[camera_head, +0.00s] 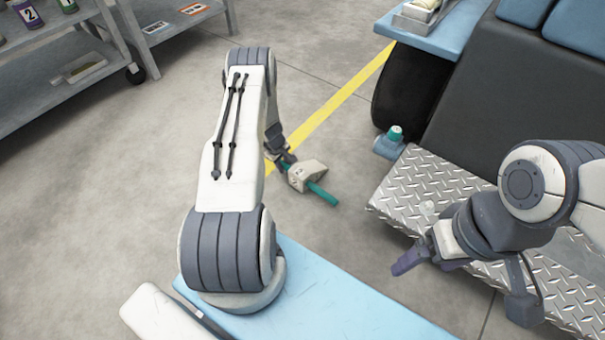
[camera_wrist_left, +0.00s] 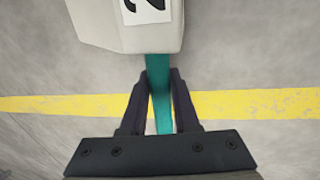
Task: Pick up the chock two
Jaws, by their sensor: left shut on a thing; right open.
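Chock two (camera_head: 307,175) is a beige block with a teal bar, in the middle of the head view. In the left wrist view the block (camera_wrist_left: 125,32) shows at the top with part of a black "2" on a white label. My left gripper (camera_wrist_left: 160,85) is shut on the chock's teal bar, one dark finger on each side; in the head view it (camera_head: 288,160) is at the block's upper left. I cannot tell whether the chock touches the floor. My right gripper (camera_head: 408,262) is open and empty, near the metal step.
A diamond-plate step (camera_head: 405,190) stands at right beside a dark tyre (camera_head: 408,90) and vehicle. A small blue-grey thing with a teal top (camera_head: 388,146) is by the tyre. Grey shelves (camera_head: 60,90) stand upper left. A yellow line (camera_head: 335,107) crosses the open floor.

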